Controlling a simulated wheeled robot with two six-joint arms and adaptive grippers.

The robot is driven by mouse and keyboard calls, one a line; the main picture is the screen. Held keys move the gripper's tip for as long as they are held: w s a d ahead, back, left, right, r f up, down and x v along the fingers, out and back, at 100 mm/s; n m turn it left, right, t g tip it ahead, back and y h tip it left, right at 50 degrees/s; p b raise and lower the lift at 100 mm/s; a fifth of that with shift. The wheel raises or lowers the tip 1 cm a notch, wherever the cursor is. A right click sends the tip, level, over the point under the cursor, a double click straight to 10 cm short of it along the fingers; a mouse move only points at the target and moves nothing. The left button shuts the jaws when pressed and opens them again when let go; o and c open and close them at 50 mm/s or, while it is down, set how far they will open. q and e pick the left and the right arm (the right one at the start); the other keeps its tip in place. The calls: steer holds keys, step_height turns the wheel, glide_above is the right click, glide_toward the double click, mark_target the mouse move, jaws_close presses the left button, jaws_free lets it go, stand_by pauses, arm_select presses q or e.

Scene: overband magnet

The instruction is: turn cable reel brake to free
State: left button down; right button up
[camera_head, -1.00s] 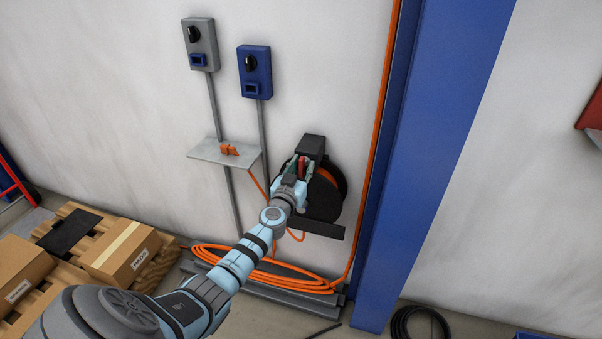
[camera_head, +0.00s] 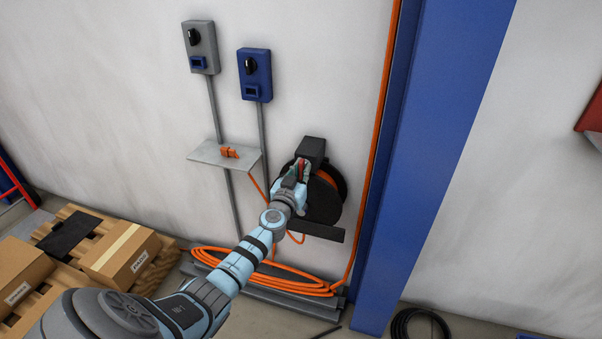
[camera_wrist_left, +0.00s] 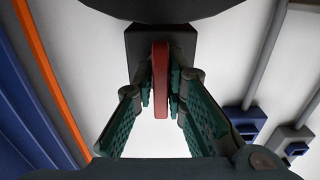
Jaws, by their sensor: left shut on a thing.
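The cable reel (camera_head: 325,200) is a dark drum with orange cable, mounted low on the wall beside the blue column, with a dark box (camera_head: 312,149) at its top. The red brake handle (camera_wrist_left: 160,80) stands out from the dark box in the left wrist view. My left gripper (camera_wrist_left: 160,88) is shut on the red handle, one green finger pad on each side of it. In the head view my left gripper (camera_head: 298,170) covers most of the handle. My right gripper is not in view.
A grey switch box (camera_head: 201,47) and a blue switch box (camera_head: 255,75) hang on the wall. A small shelf (camera_head: 215,156) holds an orange piece. A blue column (camera_head: 420,160) stands right of the reel. Coiled orange cable (camera_head: 265,284) lies below; cartons (camera_head: 120,255) stand on a pallet at left.

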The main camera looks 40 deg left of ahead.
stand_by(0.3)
arm_select(q)
steer(key=shift+f+n+b, duration=0.15)
steer(key=shift+n+b, duration=0.4)
steer(key=shift+n, duration=0.85)
steer(key=shift+n+b, duration=0.8)
steer(key=shift+n, duration=0.6)
